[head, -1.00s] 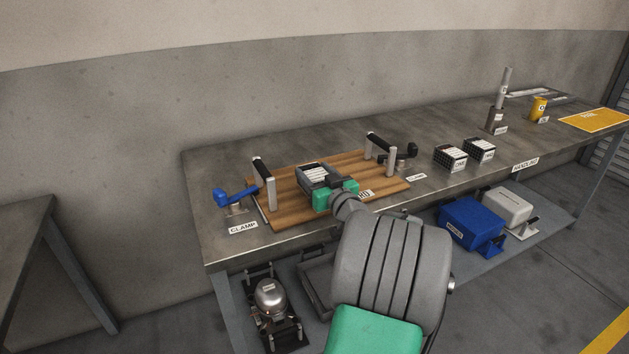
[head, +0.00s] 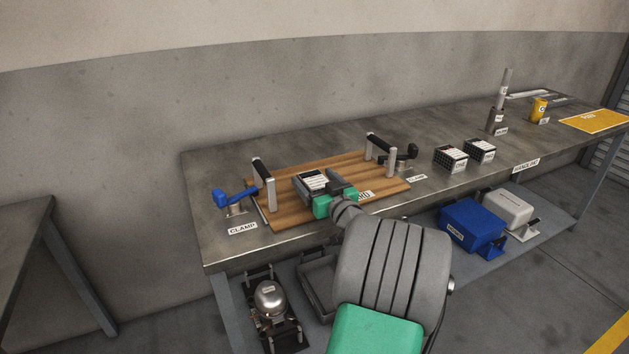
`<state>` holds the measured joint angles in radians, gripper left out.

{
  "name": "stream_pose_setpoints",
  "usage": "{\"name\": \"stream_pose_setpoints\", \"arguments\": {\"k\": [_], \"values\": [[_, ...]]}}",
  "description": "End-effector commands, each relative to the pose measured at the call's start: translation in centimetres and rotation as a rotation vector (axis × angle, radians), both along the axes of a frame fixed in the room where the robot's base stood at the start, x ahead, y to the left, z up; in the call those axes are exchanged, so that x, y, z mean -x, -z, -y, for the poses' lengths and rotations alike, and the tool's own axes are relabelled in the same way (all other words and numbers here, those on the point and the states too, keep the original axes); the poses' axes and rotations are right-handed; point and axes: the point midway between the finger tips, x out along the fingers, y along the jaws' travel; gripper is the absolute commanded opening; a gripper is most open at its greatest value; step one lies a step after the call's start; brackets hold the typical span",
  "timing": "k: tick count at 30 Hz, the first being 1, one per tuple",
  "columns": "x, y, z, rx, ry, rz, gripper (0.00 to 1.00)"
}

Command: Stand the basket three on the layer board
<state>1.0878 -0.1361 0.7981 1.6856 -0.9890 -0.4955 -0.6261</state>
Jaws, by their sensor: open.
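The wooden layer board (head: 290,208) lies on the grey bench, with a black-gripped handle at each end. A dark basket with a white label (head: 312,180) stands upright on the middle of the board; I cannot read its number. My gripper (head: 327,190), dark with green parts, is open just in front of and to the right of this basket. Its jaws partly hide the basket's near side, and I cannot tell whether they touch it. Two more dark baskets, a left one (head: 450,158) and a right one (head: 480,150), stand on the bench to the right of the board.
A blue clamp (head: 235,198) is left of the board and a black clamp (head: 405,153) right of it. A grey post (head: 497,118), a yellow cup (head: 539,108) and a yellow mat (head: 597,119) are farther right. A blue box (head: 471,222) sits on the lower shelf.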

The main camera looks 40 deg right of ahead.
Motion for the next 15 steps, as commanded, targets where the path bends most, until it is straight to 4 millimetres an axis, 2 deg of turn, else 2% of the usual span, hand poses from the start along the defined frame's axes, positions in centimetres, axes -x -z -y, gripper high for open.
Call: {"name": "stream_pose_setpoints", "arguments": {"k": [2, 5, 12, 15], "values": [[0.0, -0.6, 0.0, 0.0, 0.0, 0.0, 0.81], [1.7, -0.2, -0.2, -0.001, 0.005, -0.001, 0.81], [7.8, -0.2, -1.8, 0.0, 0.008, 0.0, 0.81], [9.9, -0.2, -2.4, 0.0, 0.007, 0.0, 0.81]]}}
